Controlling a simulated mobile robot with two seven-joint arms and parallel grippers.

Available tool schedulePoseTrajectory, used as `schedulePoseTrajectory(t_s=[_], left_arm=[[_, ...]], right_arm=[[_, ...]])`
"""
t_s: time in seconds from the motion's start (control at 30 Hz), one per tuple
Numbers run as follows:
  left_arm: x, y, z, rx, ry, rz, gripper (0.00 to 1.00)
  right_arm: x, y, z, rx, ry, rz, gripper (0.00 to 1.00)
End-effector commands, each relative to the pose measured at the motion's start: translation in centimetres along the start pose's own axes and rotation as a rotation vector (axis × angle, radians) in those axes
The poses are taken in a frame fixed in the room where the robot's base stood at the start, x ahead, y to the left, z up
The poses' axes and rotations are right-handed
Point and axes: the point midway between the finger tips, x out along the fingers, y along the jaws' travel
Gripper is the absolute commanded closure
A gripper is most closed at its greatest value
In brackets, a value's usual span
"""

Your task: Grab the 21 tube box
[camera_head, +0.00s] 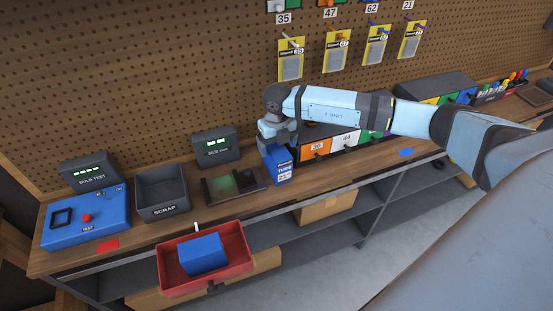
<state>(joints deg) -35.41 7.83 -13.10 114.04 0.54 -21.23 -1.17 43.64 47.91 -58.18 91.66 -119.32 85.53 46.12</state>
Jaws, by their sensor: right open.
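The 21 tube box (283,175) is a small blue box with a white "TUBE" label and a number that looks like 21. It stands upright on the wooden bench near its front edge. My right gripper (277,143) points down at the top of this box, with its arm reaching in from the right. Its jaws are open. The fingers are right at the box's upper part, and I cannot tell whether they are around it or just above it. My left gripper is not in view.
A red tray (242,272) holding a blue block (203,254) is in front of the bench. A dark flat device (221,198), a SCRAP bin (163,183) and a blue tester (75,234) stand left. Coloured numbered drawers (316,148) stand close right of the box.

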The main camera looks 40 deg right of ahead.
Motion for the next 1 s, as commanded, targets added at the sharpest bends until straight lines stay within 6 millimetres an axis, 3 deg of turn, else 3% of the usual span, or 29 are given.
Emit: schedulePoseTrajectory(t_s=[0.4, 0.67, 0.7, 0.9, 1.0], left_arm=[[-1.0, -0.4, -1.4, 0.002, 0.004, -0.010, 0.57], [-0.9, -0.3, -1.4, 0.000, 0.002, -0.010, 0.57], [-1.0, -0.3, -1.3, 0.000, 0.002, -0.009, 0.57], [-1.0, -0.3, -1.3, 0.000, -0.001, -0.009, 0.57], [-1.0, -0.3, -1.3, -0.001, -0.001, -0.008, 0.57]], right_arm=[[4.9, -0.2, 0.5, 0.001, 0.002, 0.000, 0.13], [5.4, -0.2, 0.6, -0.001, 0.000, 0.001, 0.13], [5.4, -0.2, 0.6, -0.001, 0.000, 0.001, 0.15], [5.4, -0.2, 0.6, 0.000, 0.000, 0.001, 0.61], [5.3, -0.2, 0.6, 0.000, -0.001, 0.001, 0.78]])
